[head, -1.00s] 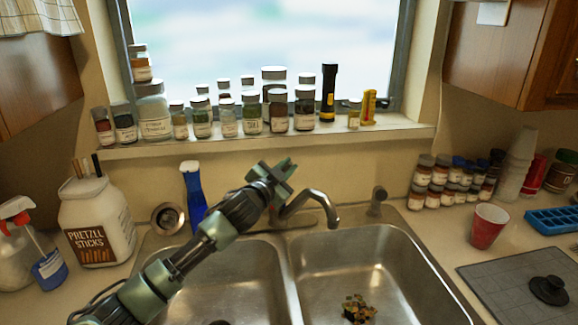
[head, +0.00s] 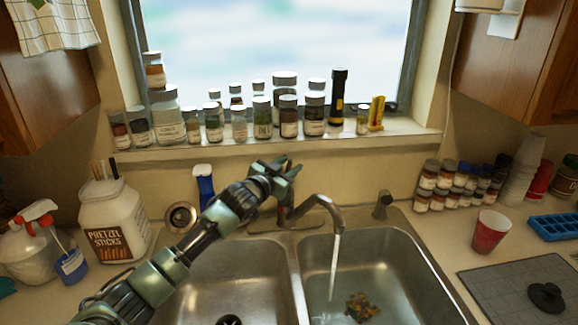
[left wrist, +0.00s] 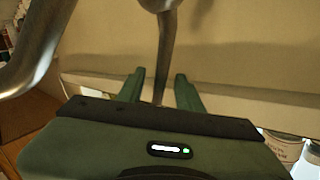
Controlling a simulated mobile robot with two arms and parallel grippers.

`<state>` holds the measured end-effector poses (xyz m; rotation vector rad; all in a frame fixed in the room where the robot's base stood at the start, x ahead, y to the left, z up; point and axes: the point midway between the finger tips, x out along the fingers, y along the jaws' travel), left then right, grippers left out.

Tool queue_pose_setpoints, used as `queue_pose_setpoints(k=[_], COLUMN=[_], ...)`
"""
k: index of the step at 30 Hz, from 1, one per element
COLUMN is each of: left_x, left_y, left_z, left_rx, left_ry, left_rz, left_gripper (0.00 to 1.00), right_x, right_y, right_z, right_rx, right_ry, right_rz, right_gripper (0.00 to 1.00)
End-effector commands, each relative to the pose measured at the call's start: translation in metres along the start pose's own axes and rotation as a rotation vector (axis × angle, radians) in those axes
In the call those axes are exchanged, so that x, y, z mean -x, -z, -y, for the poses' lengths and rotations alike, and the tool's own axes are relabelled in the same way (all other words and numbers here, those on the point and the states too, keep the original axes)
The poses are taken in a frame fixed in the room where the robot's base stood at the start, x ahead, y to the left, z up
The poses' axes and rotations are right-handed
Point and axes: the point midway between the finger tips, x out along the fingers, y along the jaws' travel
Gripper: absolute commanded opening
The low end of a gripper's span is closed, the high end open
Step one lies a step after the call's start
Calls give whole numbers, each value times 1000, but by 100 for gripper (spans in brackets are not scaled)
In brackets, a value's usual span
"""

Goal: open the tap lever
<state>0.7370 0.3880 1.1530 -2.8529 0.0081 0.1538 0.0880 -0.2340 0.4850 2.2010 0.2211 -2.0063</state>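The metal tap (head: 322,203) stands behind the double sink, and a stream of water (head: 335,265) runs from its spout into the right basin. My left gripper (head: 286,166) is at the top of the tap body, left of the spout. In the left wrist view, the thin metal tap lever (left wrist: 166,60) reaches down between the fingers of my left gripper (left wrist: 160,90). The fingers are apart, with visible gaps on both sides of the lever. In the head view, the gripper hides the lever. My right gripper is not in view.
A pretzel jar (head: 113,222) is at left. A red cup (head: 490,231) and small jars are at right. The right basin (head: 385,270) holds a small clump.

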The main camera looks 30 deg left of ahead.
Motion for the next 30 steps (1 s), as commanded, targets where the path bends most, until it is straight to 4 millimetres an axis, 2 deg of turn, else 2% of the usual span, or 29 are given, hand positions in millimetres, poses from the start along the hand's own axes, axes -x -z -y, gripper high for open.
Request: queue_pose_setpoints(k=[5,8,18,21,30], left_x=[2,10,63,73,78], left_y=[0,-2,-4,-2,0], left_z=[0,0,-1,0,0], left_rx=[-1,-2,-2,-1,0], left_ry=[0,-1,-1,0,0], left_rz=[-1,-1,0,0,1], left_gripper=[36,36,36,36,36], right_x=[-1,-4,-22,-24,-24], right_y=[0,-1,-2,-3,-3], right_z=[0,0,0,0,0], right_rx=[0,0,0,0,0], right_ry=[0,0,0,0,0], right_rz=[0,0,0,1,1], right_gripper=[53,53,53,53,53])
